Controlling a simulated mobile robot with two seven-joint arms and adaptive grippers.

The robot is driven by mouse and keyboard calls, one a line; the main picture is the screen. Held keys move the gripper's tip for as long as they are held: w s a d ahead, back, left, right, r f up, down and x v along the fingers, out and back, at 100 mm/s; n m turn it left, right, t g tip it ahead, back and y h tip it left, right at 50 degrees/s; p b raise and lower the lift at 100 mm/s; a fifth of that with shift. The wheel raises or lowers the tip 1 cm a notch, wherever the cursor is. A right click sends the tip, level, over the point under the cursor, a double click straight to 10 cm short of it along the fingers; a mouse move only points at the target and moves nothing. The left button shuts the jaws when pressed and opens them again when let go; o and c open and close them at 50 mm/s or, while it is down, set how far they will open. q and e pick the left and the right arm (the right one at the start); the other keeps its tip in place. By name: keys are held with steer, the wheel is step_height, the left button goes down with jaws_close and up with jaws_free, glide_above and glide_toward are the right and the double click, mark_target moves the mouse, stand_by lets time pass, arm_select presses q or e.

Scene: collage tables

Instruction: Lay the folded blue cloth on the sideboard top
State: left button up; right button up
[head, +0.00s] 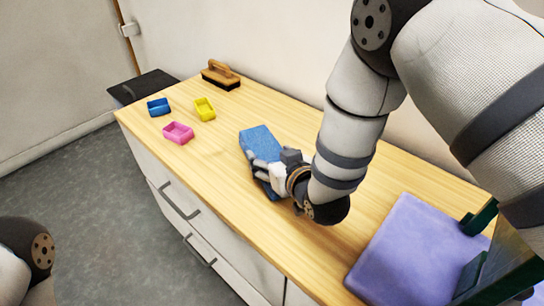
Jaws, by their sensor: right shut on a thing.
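The folded blue cloth (259,141) is a thick speckled blue block over the middle of the wooden sideboard top (225,185). My right gripper (262,172) comes in from the right and is shut on the cloth's near end. The gripper hides part of that end. I cannot tell whether the cloth's underside touches the wood. Only a part of my left arm shows at the bottom left; its gripper is outside the view.
A small blue tray (158,107), a yellow tray (204,109) and a pink tray (178,132) stand at the left end. A wooden brush (221,76) lies by the wall. A purple pad (413,250) and a dark green rack (484,262) occupy the right.

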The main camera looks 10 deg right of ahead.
steer(key=shift+f, duration=0.2)
steer(key=o, duration=1.2)
steer(key=shift+r, duration=0.3)
steer(key=p+v, duration=0.1)
steer(key=v, duration=0.9)
steer(key=shift+s+r+p, duration=0.15)
steer(key=shift+s+p, duration=0.15)
steer(key=shift+p, duration=0.1)
steer(key=shift+s+d+r, duration=0.15)
steer(key=shift+s+r, duration=0.05)
steer(key=shift+s, duration=0.45)
arm_select(q)
steer(key=shift+w+v, duration=0.2)
steer(key=shift+v, duration=0.9)
steer(key=shift+f, duration=0.1)
arm_select(e)
steer(key=shift+f, duration=0.1)
